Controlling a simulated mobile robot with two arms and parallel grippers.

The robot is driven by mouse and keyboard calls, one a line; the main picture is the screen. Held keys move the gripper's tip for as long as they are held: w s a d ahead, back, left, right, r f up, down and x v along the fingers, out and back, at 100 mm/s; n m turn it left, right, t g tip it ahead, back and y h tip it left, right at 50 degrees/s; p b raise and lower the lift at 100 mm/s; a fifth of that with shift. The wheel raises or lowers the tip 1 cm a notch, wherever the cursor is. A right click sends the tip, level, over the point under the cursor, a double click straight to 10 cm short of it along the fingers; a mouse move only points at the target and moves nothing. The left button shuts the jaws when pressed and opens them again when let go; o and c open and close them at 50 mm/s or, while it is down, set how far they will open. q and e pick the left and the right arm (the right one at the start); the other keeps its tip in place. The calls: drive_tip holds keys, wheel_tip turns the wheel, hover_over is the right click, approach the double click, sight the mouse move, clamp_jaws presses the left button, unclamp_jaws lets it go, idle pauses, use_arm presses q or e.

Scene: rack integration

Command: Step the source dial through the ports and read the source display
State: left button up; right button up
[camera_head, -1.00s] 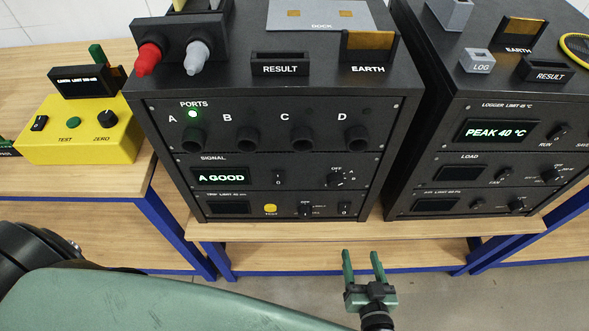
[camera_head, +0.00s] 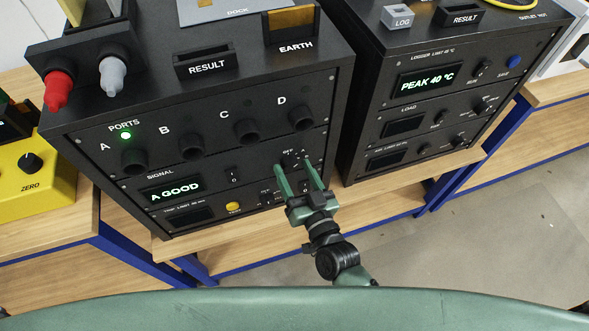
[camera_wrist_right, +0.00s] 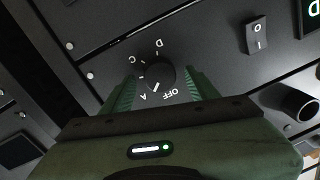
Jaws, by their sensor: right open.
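The source display (camera_head: 172,190) in the SIGNAL row reads "A GOOD" in the head view, and the green lamp (camera_head: 126,135) over port A is lit. The source dial (camera_head: 291,160) is a small black knob at the right of that row. In the right wrist view the dial (camera_wrist_right: 160,76) has OFF, A, C and D marks around it; its white pointer line is toward the A side. My right gripper (camera_head: 297,170) is open, its green fingers on either side of the dial; I cannot tell whether they touch it. My left gripper is out of view.
Ports A to D (camera_head: 190,144) sit above the SIGNAL row. Another rack unit (camera_head: 450,90) showing "PEAK 40 °C" stands to the right. Red and grey plugs (camera_head: 58,90) hang at the upper left.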

clamp_jaws()
drive_tip(key=shift+m, duration=0.3)
drive_tip(key=m+b, duration=0.1)
drive_tip(key=m, duration=0.3)
drive_tip(key=shift+f, duration=0.1)
drive_tip(key=m+b, duration=0.1)
drive_tip(key=m, duration=0.4)
drive_tip(key=shift+f+t+b, duration=0.1)
drive_tip(key=shift+t+b, duration=0.25)
drive_tip(key=shift+t, duration=0.05)
drive_tip(key=shift+m, duration=0.4)
